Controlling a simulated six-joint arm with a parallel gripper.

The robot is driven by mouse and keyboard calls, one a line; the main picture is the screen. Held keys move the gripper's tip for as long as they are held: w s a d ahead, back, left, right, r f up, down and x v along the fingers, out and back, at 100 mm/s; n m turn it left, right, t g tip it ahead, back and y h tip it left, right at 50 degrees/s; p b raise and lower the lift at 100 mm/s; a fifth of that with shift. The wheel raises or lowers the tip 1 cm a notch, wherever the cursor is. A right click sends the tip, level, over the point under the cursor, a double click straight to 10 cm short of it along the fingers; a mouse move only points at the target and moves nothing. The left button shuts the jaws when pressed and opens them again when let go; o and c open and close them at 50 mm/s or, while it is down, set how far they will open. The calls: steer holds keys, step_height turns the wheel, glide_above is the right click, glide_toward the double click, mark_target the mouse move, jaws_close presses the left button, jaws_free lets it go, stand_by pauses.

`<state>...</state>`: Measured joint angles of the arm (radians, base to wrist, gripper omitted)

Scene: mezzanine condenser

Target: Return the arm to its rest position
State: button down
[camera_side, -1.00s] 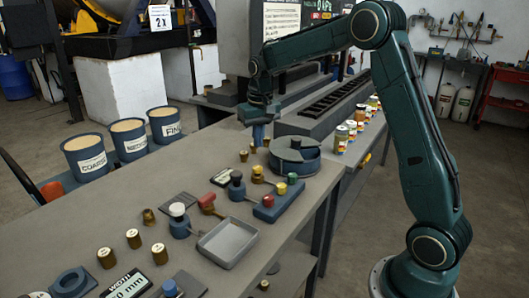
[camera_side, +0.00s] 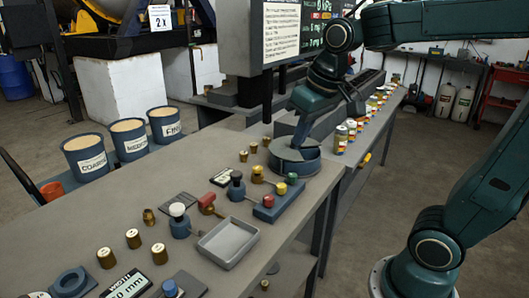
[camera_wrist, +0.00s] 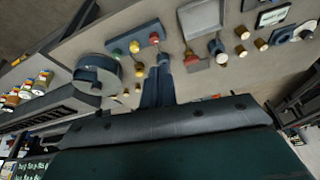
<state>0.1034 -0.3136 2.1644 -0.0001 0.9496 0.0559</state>
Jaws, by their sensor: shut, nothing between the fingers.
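In the wrist view my gripper (camera_wrist: 161,62) shows as two blue fingers side by side, tips toward the bench items. My arm is bent, with the upper link running level along the top right of the side view.
The grey bench (camera_side: 120,215) carries a square tray (camera_side: 228,243), a blue block with coloured knobs (camera_side: 268,207), brass weights (camera_side: 160,254) and a row of small cans (camera_side: 343,135). A monitor (camera_side: 283,32) stands behind. Labelled buckets (camera_side: 86,157) stand beyond the far edge.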

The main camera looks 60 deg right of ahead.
steer(key=s+a+f+n, duration=0.1)
steer(key=s, duration=0.4)
steer(key=s+a+f+t, duration=0.1)
steer(key=s+a, duration=0.1)
steer(key=s, duration=0.4)
steer(key=shift+f+n+t, duration=0.3)
steer(key=shift+n, duration=0.1)
steer(key=c, duration=2.2)
jaws_free()
